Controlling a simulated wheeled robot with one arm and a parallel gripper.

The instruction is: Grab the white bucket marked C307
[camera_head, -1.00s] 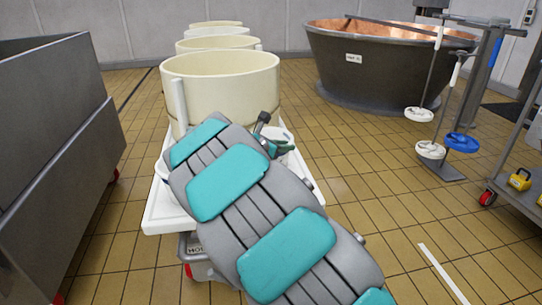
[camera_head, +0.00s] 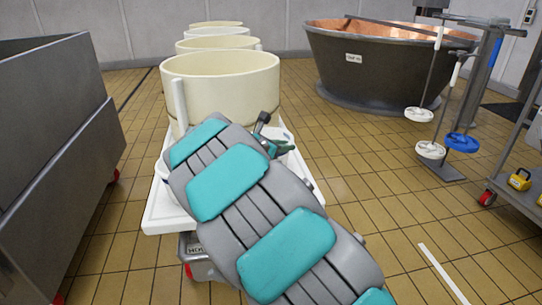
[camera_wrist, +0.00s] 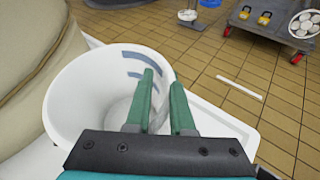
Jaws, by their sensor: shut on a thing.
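A white bucket (camera_wrist: 85,95) fills the left middle of the wrist view, open at the top and seemingly empty. My gripper (camera_wrist: 165,78) has two green fingers, one inside the bucket and one outside, shut on the right side of its wall. In the head view, my arm hides most of the bucket, and my gripper (camera_head: 276,148) shows just beyond the arm. No C307 marking is legible in either view.
A large cream vat (camera_head: 225,90) stands close behind, with others beyond. A grey tub (camera_head: 60,120) is at left, a copper-lined vat (camera_head: 375,70) at back right.

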